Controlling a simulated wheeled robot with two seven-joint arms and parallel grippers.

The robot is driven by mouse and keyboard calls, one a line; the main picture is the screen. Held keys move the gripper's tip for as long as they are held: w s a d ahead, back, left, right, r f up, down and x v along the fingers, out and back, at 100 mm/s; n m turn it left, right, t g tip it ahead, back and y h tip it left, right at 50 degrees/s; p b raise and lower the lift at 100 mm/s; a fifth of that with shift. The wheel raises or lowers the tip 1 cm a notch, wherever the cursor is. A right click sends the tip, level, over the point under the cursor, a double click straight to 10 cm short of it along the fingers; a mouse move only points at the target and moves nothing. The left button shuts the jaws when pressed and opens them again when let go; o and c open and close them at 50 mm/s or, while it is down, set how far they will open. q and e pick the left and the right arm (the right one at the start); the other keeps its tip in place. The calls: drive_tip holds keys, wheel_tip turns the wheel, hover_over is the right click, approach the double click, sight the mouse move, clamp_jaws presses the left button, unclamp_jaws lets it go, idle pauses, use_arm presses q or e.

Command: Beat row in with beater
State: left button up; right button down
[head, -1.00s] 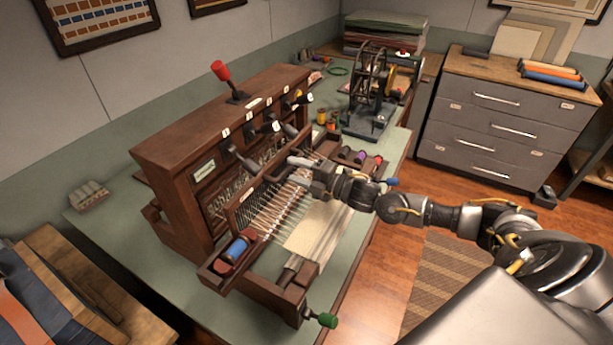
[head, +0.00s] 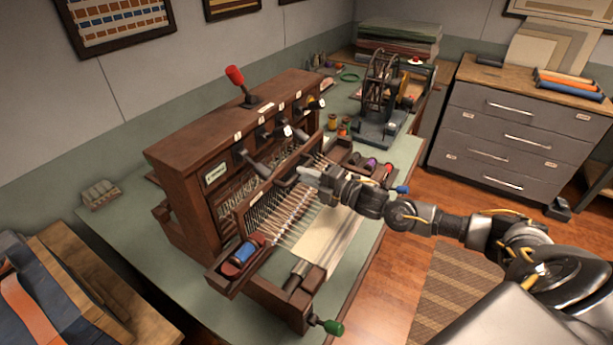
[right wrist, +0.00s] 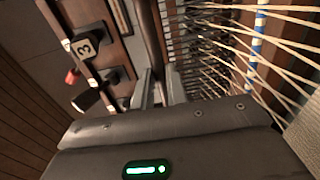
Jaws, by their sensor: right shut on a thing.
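The loom (head: 190,170) is a dark wooden cabinet on a green-topped table. Its beater (head: 242,205) is a slanted wooden frame with a toothed reed, standing across the pale warp threads (head: 300,212). My right gripper (head: 305,172) reaches in from the right and is shut on the beater's upper rail. In the right wrist view the gripper (right wrist: 160,90) points up at the rail, with the reed teeth (right wrist: 195,60) and threads to its right. The fingers partly hide the grip point. The left gripper is out of view.
Levers with numbered tags (head: 284,130) stick out of the loom close to my right gripper. A red-knobbed lever (head: 236,76) stands on top. A blue spool (head: 243,252) sits at the loom's near end. A black wheeled device (head: 381,95) stands behind.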

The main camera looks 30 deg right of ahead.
drive_tip(key=p+v, duration=0.2)
drive_tip(key=v, duration=0.9)
drive_tip(key=shift+s, duration=0.25)
idle(0.4)
drive_tip(key=shift+w+f, duration=0.1)
drive_tip(key=shift+f, duration=0.05)
drive_tip(key=b+x, duration=0.2)
drive_tip(key=x, duration=0.8)
drive_tip(key=shift+w+a, duration=0.15)
drive_tip(key=shift+w, duration=0.2)
